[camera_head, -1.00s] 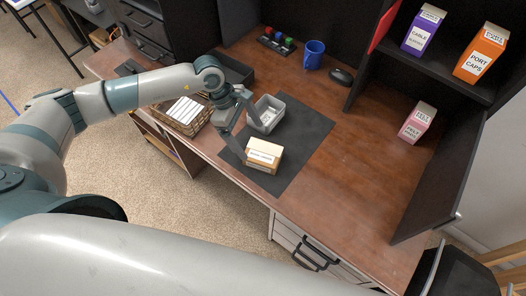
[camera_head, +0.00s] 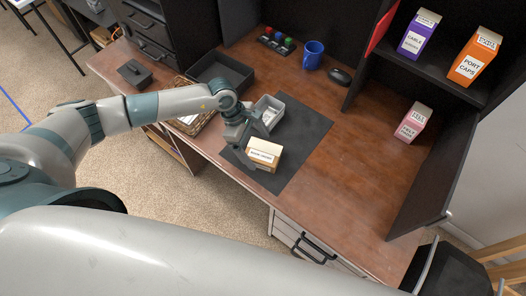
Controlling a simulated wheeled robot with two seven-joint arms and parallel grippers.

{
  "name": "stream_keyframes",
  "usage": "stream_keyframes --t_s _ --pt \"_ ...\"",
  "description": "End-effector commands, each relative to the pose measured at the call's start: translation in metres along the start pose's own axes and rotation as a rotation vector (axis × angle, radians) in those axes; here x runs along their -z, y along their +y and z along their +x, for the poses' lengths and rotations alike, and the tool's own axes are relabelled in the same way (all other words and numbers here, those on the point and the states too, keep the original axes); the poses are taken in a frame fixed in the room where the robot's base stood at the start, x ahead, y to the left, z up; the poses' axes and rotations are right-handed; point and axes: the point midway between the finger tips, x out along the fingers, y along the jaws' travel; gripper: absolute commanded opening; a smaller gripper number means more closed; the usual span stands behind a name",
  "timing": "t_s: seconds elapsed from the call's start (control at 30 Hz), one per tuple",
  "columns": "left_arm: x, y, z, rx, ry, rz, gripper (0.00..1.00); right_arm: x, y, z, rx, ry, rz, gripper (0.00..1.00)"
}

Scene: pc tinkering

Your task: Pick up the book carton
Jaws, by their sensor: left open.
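A small tan carton with a cream top and a white label (camera_head: 264,153) sits on the dark mat (camera_head: 302,138) on the wooden desk. I take it to be the book carton; its label is too small to read. My left gripper (camera_head: 254,148) is open at the carton's left and far side, with one finger close to its left edge. I cannot tell whether it touches. The carton is not held.
A grey bin (camera_head: 270,108) stands just behind the gripper. A black tray (camera_head: 222,72), a wicker basket (camera_head: 184,84), a blue mug (camera_head: 313,54) and a mouse (camera_head: 340,77) are farther back. Shelves with cartons, one orange (camera_head: 474,55), stand right.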

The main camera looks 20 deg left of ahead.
Motion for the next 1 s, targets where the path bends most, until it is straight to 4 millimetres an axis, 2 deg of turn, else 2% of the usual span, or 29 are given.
stream_keyframes --t_s 0.03,0.2,0.3,0.77,1.0 --pt "-0.004 -0.002 0.002 0.003 -0.001 -0.001 0.88 0.001 0.000 -0.009 0.000 0.000 0.000 0.24" --pt "-0.002 -0.002 0.022 0.002 0.000 -0.001 0.88 0.001 0.000 -0.014 0.000 0.000 0.000 0.24" --pt "-0.001 -0.001 0.026 0.001 0.000 0.000 0.88 0.001 0.000 -0.015 0.000 0.000 0.000 0.24" --pt "-0.001 -0.001 0.027 0.000 0.000 0.000 0.88 0.001 0.002 -0.014 -0.002 0.000 -0.001 0.24" --pt "-0.001 -0.001 0.027 0.000 0.000 0.000 0.31 0.001 0.004 -0.014 -0.004 -0.001 -0.001 0.24"
